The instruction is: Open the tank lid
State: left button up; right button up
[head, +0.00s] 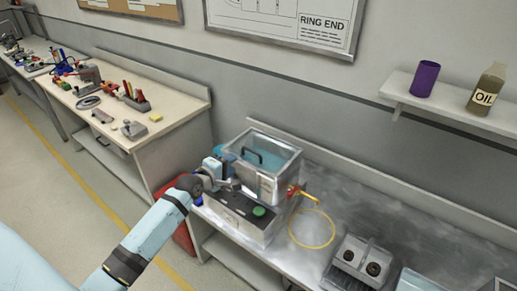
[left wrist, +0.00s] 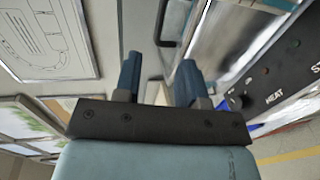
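The tank (head: 268,182) is a grey metal box on the bench. Its lid (head: 277,150) has a grey frame and a bluish see-through top, and looks closed. A dark handle (head: 252,154) stands on the lid's near left part. My left gripper (head: 230,172) is at the tank's left side, close to the handle. In the left wrist view the left gripper (left wrist: 159,68) has its two blue fingers apart with nothing gripped. My right gripper is not in view.
A control box (head: 238,210) with a green button is in front of the tank. A yellow ring (head: 312,229) lies on the bench (head: 350,205) to its right. A grey two-holed device (head: 360,262) stands further right. A shelf (head: 440,112) holds a purple cup and an oil bottle.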

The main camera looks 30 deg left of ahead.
aim_at(253, 151)
pick_arm(q)
jog(key=p+x, duration=0.1)
jog(key=x, duration=1.1)
jog(key=shift+f+p, duration=0.15)
jog(key=shift+p, duration=0.15)
grip_shut()
